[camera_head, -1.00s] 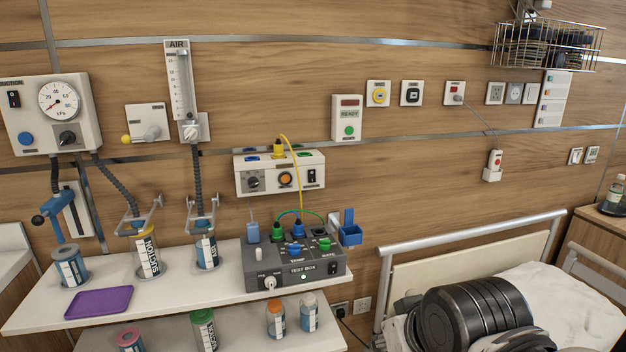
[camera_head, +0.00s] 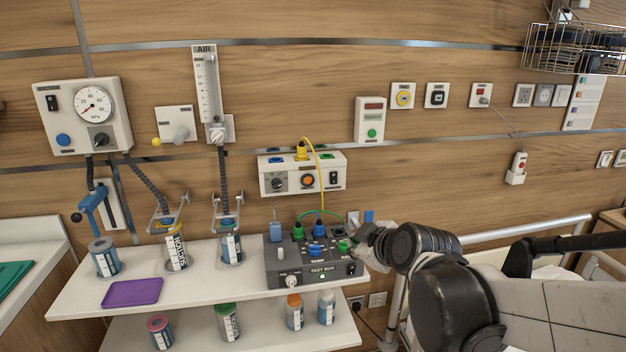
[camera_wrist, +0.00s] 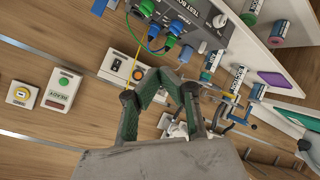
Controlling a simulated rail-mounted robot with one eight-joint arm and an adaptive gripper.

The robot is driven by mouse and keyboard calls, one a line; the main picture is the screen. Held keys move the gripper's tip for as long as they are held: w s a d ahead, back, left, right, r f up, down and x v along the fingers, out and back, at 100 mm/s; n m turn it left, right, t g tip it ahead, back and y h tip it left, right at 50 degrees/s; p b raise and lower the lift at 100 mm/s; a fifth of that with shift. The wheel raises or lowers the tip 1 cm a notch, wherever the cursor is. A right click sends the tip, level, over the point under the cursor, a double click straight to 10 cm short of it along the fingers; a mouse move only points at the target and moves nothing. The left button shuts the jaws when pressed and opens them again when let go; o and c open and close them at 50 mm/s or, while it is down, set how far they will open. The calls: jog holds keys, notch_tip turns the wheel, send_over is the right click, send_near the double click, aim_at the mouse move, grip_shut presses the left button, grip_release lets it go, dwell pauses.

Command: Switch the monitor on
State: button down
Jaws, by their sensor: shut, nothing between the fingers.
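No thing in view is clearly labelled as the monitor. A white wall box (camera_head: 302,175) has a dark knob, an orange round button (camera_head: 307,181) and a black rocker switch (camera_head: 333,178) on its front; a yellow cable is plugged in on top. The box also shows in the wrist view (camera_wrist: 122,69), partly behind my fingers. My gripper (camera_wrist: 168,82) is shut and empty, in front of the wall. In the head view it is small and partly hidden by my wrist, by the right end of the grey test box (camera_head: 285,264).
The test box carries plugs and cables and stands on the white shelf (camera_head: 75,300) beside a purple tray (camera_head: 132,292). A white READY panel (camera_head: 369,120) hangs right of the wall box. Jars stand left and below. The bed rail (camera_head: 520,228) is at right.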

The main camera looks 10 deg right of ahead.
aim_at(334, 183)
jog(key=w+d+n+t+p, duration=0.1)
jog(key=w+n+t+p, duration=0.1)
jog(key=w, duration=0.6)
jog(key=w+d+n+t+h+p, duration=0.1)
jog(key=w+n+t+p, duration=0.2)
jog(key=w+n+p, duration=0.2)
jog(key=shift+w+d+r+n, duration=0.35)
jog(key=shift+w+n, duration=0.55)
jog(key=shift+w, duration=0.55)
jog(key=w, duration=0.4)
jog(key=w+f+p, duration=0.1)
jog(key=w, duration=0.3)
jog(key=w+a+p, duration=0.1)
jog(key=w, duration=0.4)
jog(key=shift+f, duration=0.25)
jog(key=shift+w+a+f+p, duration=0.1)
jog(key=shift+w+p, duration=0.2)
jog(key=shift+w, duration=0.1)
